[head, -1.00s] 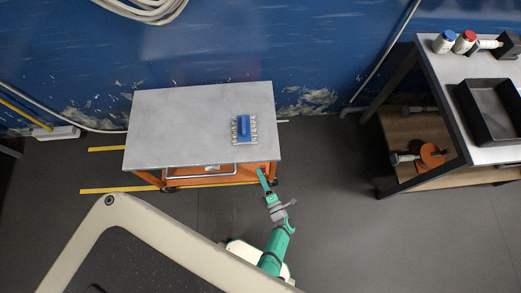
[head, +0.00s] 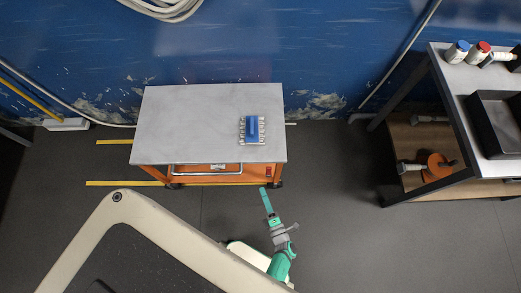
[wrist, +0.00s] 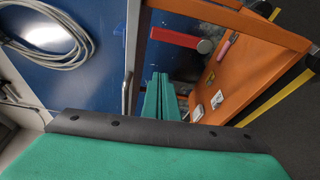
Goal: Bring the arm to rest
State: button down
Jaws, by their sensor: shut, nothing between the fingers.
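My gripper (head: 266,200) is at the end of my green and grey arm, just in front of the right end of the orange trolley's (head: 230,172) front edge. Its two green fingers lie together with nothing between them; they also show in the wrist view (wrist: 161,98). The gripper is apart from the trolley in the head view. Much of the arm is hidden behind my pale body frame.
A blue device (head: 252,128) with rows of pale parts sits on the trolley's grey top (head: 190,120). A workbench (head: 450,95) at right bears bottles and a black tray (head: 495,122). The dark floor (head: 335,190) between is clear. Coiled cable (wrist: 45,40) hangs on the blue wall.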

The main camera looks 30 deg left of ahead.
jog(key=shift+s+d, duration=0.3)
jog(key=shift+d, duration=0.05)
jog(key=shift+w, duration=0.1)
dwell(0.3)
jog(key=s+d+r+m+t+h, duration=0.2)
jog(key=d+r+m+t+h, duration=0.1)
jog(key=d+r+m, duration=0.3)
jog(key=s+d+r+m+h, duration=0.2)
jog(key=r+m, duration=0.5)
jog(key=r, duration=0.4)
jog(key=s+d+r+m+h, duration=0.1)
jog(key=s+r+m+h, duration=0.3)
jog(key=r+m, duration=0.4)
jog(key=s+d+r+m+t+h, duration=0.1)
jog(key=s+d+r+m+h, duration=0.1)
jog(key=r+m, duration=0.5)
notch_tip(320, 180, up, 7)
jog(key=shift+s+d+f+m+h, duration=0.15)
jog(key=shift+s+d+m+h, duration=0.25)
jog(key=shift+s+h, duration=0.55)
jog(key=shift+w+h, duration=0.25)
